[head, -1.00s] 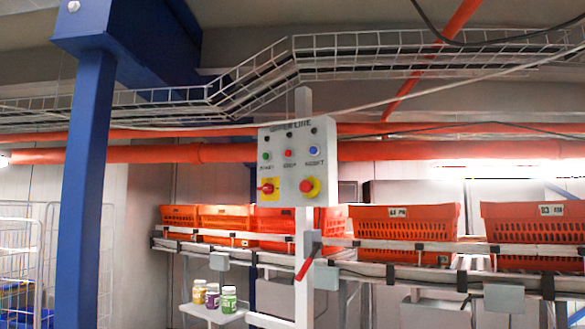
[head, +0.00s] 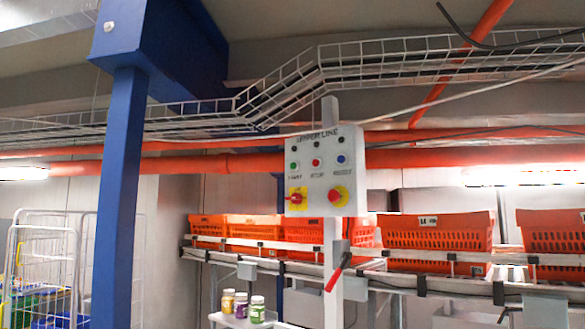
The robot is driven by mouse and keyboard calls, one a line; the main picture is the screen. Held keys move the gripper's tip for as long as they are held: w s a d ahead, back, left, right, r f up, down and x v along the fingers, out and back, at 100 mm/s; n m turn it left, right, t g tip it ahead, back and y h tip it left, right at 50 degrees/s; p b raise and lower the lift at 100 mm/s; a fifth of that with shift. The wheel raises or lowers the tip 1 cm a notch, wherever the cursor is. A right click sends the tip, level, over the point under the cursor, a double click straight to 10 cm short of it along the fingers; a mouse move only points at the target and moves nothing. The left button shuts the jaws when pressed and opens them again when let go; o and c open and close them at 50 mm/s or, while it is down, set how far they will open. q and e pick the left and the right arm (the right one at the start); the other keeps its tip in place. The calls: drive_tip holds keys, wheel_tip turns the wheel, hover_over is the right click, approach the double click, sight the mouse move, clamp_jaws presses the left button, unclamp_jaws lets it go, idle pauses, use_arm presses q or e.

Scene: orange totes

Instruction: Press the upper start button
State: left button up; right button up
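The control panel (head: 327,178) is a pale grey box on a white post, a little right of the middle in the head view. Its top lettering seems to read "UPPER LINE". The green start button (head: 294,166) is at the left of the middle row. A red stop button (head: 315,163) and a blue reset button (head: 341,159) sit to its right. Below are a red switch on a yellow plate (head: 296,199) and a red knob on a yellow ring (head: 338,196). Neither of my grippers is in view.
A blue column (head: 125,200) stands left of the panel. Orange totes (head: 436,232) line a conveyor (head: 440,284) behind it. Several jars stand on a small shelf (head: 232,320) below. A red-handled lever (head: 338,274) is on the post. A wire cage (head: 45,250) is at far left.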

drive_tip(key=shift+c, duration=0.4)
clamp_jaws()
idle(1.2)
